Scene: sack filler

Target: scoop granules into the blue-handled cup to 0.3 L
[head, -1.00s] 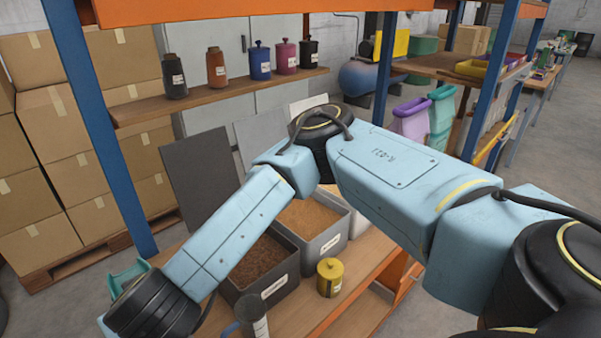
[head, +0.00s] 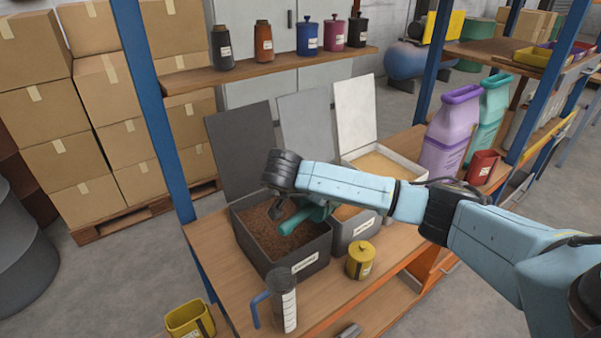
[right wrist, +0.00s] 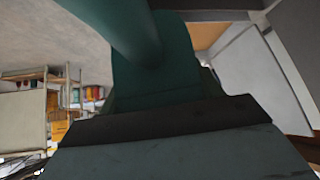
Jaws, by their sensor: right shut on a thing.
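My right gripper (head: 300,206) is shut on a green scoop (head: 302,217), over the dark bin (head: 302,265) of brown granules (head: 272,228). In the right wrist view the scoop (right wrist: 155,60) fills the middle, close up. I cannot tell whether the scoop touches the granules or holds any. The blue-handled cup (head: 285,305) stands upright on the wooden bench in front of the bin, with marks on its side; its contents are not visible. My left gripper is not in view.
A grey bin (head: 352,236) and a white-lidded bin (head: 412,166) stand to the right. A yellow lidded pot (head: 361,262) is near the cup. Open lids lean behind the bins. A purple jug (head: 450,140) and red container (head: 482,167) stand farther right. A shelf (head: 270,70) of jars runs above.

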